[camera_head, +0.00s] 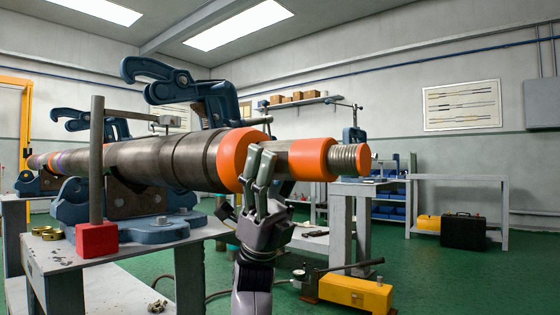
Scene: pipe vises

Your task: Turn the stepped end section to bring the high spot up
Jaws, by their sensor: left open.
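A long dark steel pipe (180,160) lies level across blue pipe vises. Its stepped end section at the right has a wide orange band (232,158), a narrower bare steel neck (282,160), a second orange band (310,158) and a threaded tip (345,159). The near vise (155,228) sits under the pipe, and its hooked upper arm (180,88) is swung up. My left gripper (259,165) is open, with its fingers upright in front of the step between wide band and neck. I cannot tell whether they touch. My right gripper is not in view.
A steel post (97,160) on a red block (97,240) stands before the pipe on the grey bench (110,285). A yellow pump unit (345,292) is low at the right. A table with a black case (463,230) stands farther back.

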